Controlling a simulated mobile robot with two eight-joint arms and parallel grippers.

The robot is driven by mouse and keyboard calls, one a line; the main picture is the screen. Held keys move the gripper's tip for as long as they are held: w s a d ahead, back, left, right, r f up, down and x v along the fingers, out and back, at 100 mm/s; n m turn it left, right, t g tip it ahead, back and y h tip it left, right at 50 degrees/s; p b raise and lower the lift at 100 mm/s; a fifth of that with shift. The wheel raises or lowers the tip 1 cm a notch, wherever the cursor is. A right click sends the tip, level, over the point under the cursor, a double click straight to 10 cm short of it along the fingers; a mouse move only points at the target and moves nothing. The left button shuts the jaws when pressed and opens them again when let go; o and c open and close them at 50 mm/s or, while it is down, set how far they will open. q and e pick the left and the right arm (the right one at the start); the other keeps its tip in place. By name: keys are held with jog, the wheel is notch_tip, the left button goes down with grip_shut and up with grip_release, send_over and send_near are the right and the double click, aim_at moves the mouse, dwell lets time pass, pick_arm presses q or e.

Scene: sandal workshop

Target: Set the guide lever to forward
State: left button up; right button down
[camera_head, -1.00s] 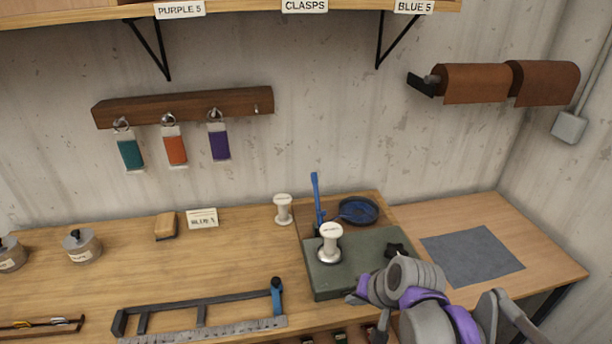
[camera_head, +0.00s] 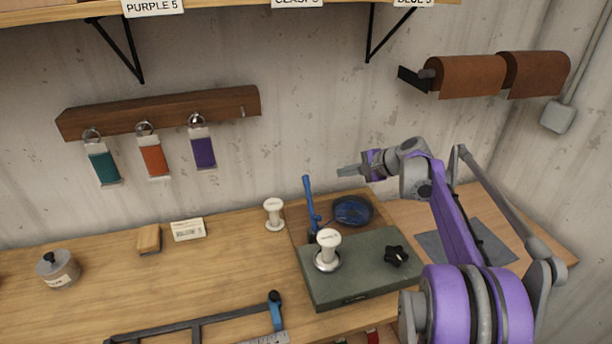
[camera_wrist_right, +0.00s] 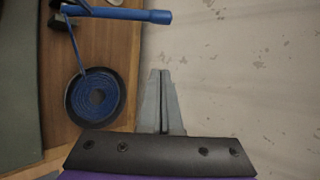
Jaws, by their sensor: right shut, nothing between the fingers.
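The guide lever (camera_head: 308,200) is a blue bar that stands nearly upright, its top leaning slightly left, behind the left rear corner of a green box. In the right wrist view its blue handle (camera_wrist_right: 118,14) lies across the top left. My right gripper (camera_head: 348,171) is shut and empty, raised to the right of the lever top and apart from it. Its closed fingers (camera_wrist_right: 160,78) also show in the wrist view, against the wall. My left gripper is not in view.
The green box (camera_head: 345,290) carries a white-topped knob (camera_head: 328,248) and a black star knob (camera_head: 396,256). A dark dish with a blue coil (camera_head: 352,211) sits behind it; a white spool (camera_head: 274,214) stands left of the lever. A wooden rack (camera_head: 160,110) holds coloured tags.

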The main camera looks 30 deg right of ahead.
jog(key=shift+s, duration=0.1)
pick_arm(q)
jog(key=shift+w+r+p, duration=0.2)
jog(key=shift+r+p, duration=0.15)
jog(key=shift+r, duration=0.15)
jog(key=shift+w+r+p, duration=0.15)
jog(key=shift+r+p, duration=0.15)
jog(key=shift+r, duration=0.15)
pick_arm(e)
jog(key=w+a+f, duration=0.4)
jog(key=w+a, duration=0.2)
jog(key=shift+w, duration=0.2)
jog(key=shift+s+r, duration=0.1)
jog(key=shift+s+r+t, duration=0.25)
jog(key=shift+s+t, duration=0.15)
